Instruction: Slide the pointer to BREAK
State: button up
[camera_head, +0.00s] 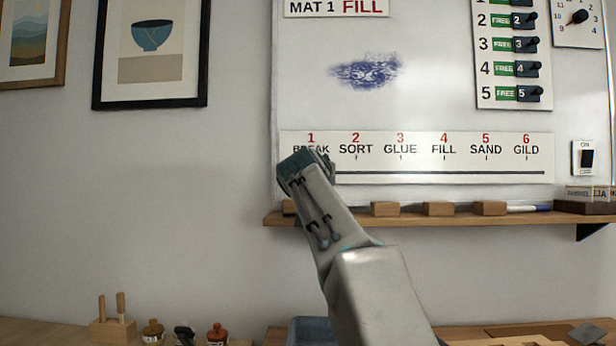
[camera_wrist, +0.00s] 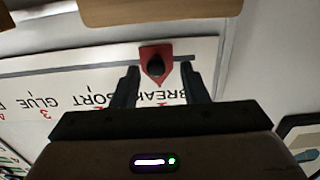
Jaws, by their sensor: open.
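A white strip (camera_head: 520,162) on the board carries the numbered labels BREAK, SORT, GLUE, FILL, SAND and GILD above a dark rail (camera_head: 450,172). In the wrist view, where the lettering is upside down, the red pointer (camera_wrist: 147,54) with a black knob sits on the rail in line with the BREAK label (camera_wrist: 168,97), near the rail's end. My gripper (camera_wrist: 160,69) is open, with one finger on each side of the pointer and a gap to each. In the head view my gripper (camera_head: 305,163) covers the rail's left end and hides the pointer.
A wooden ledge (camera_head: 340,219) with several wooden blocks (camera_head: 438,209) and a marker (camera_head: 528,208) runs just under the strip. A framed bowl picture (camera_head: 152,75) hangs to the left. Switch and number panels are at the right.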

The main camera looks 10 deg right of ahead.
jog(key=b+v, duration=0.3)
jog(key=v, duration=1)
jog(key=shift+s, duration=0.15)
jog(key=s+d+f+n+g+y+p, duration=0.1)
jog(key=s+d+f+g+p, duration=0.2)
jog(key=f+p, duration=0.45)
jog(key=s+f+n+g+y+p, duration=0.1)
jog(key=s+f+g+p, duration=0.35)
jog(key=p, duration=0.55)
jog(key=s+f+g+y+p, duration=0.1)
jog(key=s+f+g+p, duration=0.2)
jog(key=s+f+p, duration=0.2)
jog(key=s+f+g+y+p, duration=0.1)
jog(key=s+f+g+p, duration=0.3)
jog(key=s+p, duration=0.5)
jog(key=s+f, duration=0.1)
jog(key=s, duration=0.3)
jog(key=shift+s+a+n, duration=0.3)
jog(key=shift+s+a, duration=0.05)
jog(key=shift+s, duration=0.05)
